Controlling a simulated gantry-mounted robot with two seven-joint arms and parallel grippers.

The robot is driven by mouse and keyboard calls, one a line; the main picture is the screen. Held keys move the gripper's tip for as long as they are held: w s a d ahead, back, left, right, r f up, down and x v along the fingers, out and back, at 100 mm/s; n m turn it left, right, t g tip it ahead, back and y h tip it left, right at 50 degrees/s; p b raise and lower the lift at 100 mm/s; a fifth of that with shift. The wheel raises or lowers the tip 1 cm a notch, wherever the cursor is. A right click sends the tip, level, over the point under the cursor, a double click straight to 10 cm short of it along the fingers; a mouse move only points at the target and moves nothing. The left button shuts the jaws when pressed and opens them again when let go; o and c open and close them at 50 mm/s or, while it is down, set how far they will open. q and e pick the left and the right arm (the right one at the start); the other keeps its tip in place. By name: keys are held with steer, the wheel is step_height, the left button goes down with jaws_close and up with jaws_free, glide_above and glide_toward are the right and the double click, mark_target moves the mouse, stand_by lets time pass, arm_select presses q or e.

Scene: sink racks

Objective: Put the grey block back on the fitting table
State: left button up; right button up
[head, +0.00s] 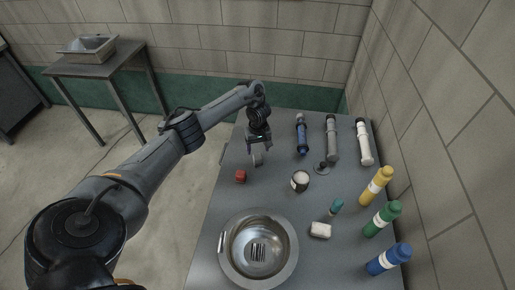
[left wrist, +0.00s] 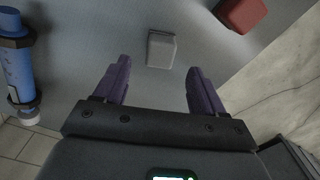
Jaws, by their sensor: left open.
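My left gripper (head: 257,155) is open and points down over the far left part of the grey table (head: 212,212). In the left wrist view its two purple fingers (left wrist: 160,67) stand apart with nothing between them. The grey block (left wrist: 162,48) lies on the table just beyond the fingertips, roughly centred between them in that view. In the head view I cannot clearly tell the block from the fingers. My right gripper is not in view.
A red block (head: 240,176) lies near the left table edge. A metal bowl (head: 259,250), a dark-and-white cup (head: 300,181), a white block (head: 320,230), several bottles (head: 376,186) and tubes (head: 332,138) occupy the rest. A second table with a sink (head: 88,48) stands far left.

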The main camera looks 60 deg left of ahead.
mark_target(258, 155)
arm_select(q)
step_height(258, 155, up, 7)
steer(key=p, duration=0.4)
steer(key=shift+f+p, duration=0.2)
steer(key=shift+p, duration=0.1)
